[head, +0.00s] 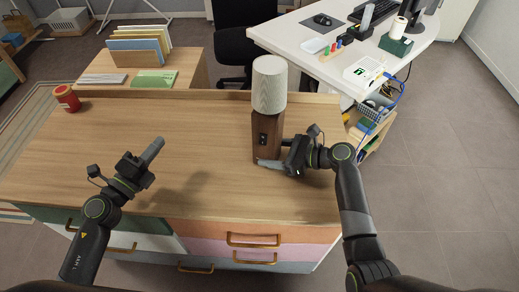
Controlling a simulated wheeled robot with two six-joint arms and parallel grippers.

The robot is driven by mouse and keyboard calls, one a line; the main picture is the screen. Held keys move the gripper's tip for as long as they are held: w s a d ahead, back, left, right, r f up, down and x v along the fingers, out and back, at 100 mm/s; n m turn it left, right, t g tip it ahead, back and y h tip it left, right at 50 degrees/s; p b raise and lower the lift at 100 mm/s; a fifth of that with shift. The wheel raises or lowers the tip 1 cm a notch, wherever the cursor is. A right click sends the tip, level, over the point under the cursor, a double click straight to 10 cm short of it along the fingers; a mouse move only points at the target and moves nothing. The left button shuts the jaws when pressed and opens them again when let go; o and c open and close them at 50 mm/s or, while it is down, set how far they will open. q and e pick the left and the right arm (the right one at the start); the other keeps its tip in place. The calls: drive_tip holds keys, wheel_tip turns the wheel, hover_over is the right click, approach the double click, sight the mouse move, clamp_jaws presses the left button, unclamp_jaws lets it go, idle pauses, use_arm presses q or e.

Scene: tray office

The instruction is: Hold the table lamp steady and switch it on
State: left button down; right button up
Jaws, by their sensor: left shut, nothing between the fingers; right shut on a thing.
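The table lamp (269,88) stands upright near the right side of the wooden dresser top. It has a pale ribbed shade and a brown block base (266,138), with a small dark switch panel (262,139) on the front face. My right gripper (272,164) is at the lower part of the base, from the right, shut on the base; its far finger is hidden. My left gripper (154,150) is shut and empty, above the dresser top, well left of the lamp. Whether the lamp is lit is hard to tell; no glow shows.
The wooden dresser top (190,120) is clear between my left gripper and the lamp. A red jar (67,98) stands at its far left. A lower cabinet (190,68) with folders is behind. A white desk (310,40) and black chair (235,40) are at the back right.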

sight(263, 139)
use_arm(q)
drive_tip(key=s+d+m+g+h, duration=0.2)
drive_tip(key=s+d+g+h, duration=0.1)
drive_tip(key=d+g, duration=0.3)
drive_tip(key=s+d+m+g+h, duration=0.3)
drive_tip(key=d+g+h, duration=0.3)
drive_tip(key=d, duration=0.4)
drive_tip(key=shift+s+d+r+g, duration=0.15)
drive_tip(key=shift+s+r+g, duration=0.15)
drive_tip(key=shift+r, duration=0.1)
drive_tip(key=shift+d, duration=0.1)
drive_tip(key=w+d, duration=0.7)
drive_tip(key=d, duration=0.2)
drive_tip(key=shift+f, duration=0.4)
drive_tip(key=shift+d, duration=0.1)
